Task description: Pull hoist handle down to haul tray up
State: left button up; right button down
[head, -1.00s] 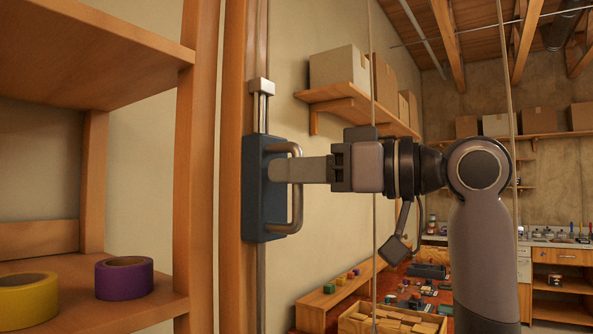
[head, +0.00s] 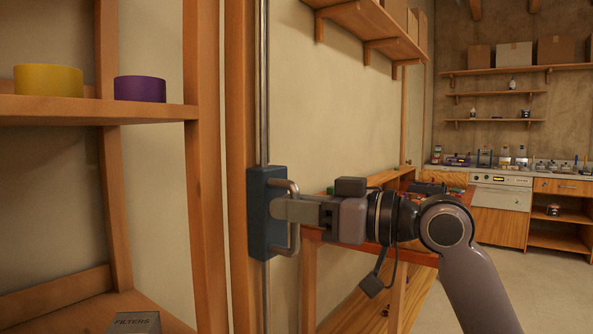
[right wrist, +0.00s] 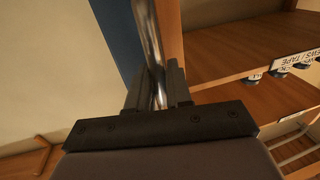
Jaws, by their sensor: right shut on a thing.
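The hoist handle (head: 294,240) is a grey metal D-shaped pull on a blue block (head: 260,212), which rides on a vertical metal rail (head: 263,90). My right gripper (head: 283,209) is shut on the handle's upright bar, coming from the right. In the right wrist view the shiny bar (right wrist: 152,45) runs between the two fingers (right wrist: 157,88), with the blue block beside it. I cannot make out the tray in the current views. My left gripper is not in view.
A wooden shelf unit (head: 205,160) stands left of the rail, holding a yellow roll (head: 48,80) and a purple roll (head: 140,89). A workbench (head: 455,197) stands behind my right arm. Open floor (head: 510,290) lies to the right.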

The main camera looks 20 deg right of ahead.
pick_arm(q)
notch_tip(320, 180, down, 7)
jog(key=b, duration=0.6)
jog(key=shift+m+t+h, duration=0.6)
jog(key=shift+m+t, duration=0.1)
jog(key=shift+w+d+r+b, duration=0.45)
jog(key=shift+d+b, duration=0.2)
jog(key=shift+b, duration=0.25)
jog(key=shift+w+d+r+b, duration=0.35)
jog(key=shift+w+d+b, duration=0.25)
jog(key=shift+b, duration=0.35)
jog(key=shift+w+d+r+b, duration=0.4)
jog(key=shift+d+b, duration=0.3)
jog(key=shift+b, duration=0.2)
pick_arm(e)
notch_tip(320, 180, down, 25)
jog(key=shift+r, duration=0.15)
jog(key=shift+a, duration=0.15)
jog(key=c, duration=1.3)
grip_release()
jog(key=shift+c, duration=0.2)
jog(key=shift+o, duration=0.5)
jog(key=shift+r, duration=0.1)
jog(key=shift+d, duration=0.2)
jog(key=v, duration=0.7)
